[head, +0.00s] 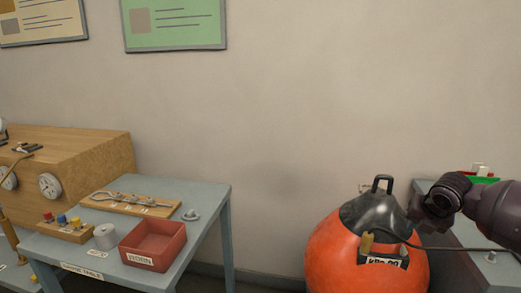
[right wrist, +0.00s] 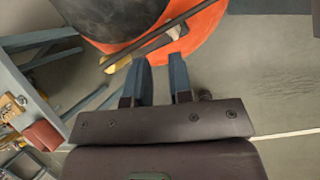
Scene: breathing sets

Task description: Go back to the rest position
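My right arm comes in from the right edge of the head view, and the dark right gripper (head: 428,213) is beside the black top of an orange round container (head: 345,258). In the right wrist view the two blue-grey fingers of this gripper (right wrist: 159,62) stand apart with a gap between them. I see nothing held there. The orange body (right wrist: 205,35) and a dark hose (right wrist: 160,32) with a yellow end lie just beyond the fingertips. My left gripper is not in view.
A wooden gauge box (head: 100,150) stands behind. Another grey table (head: 480,235) is at right. Floor shows between the tables.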

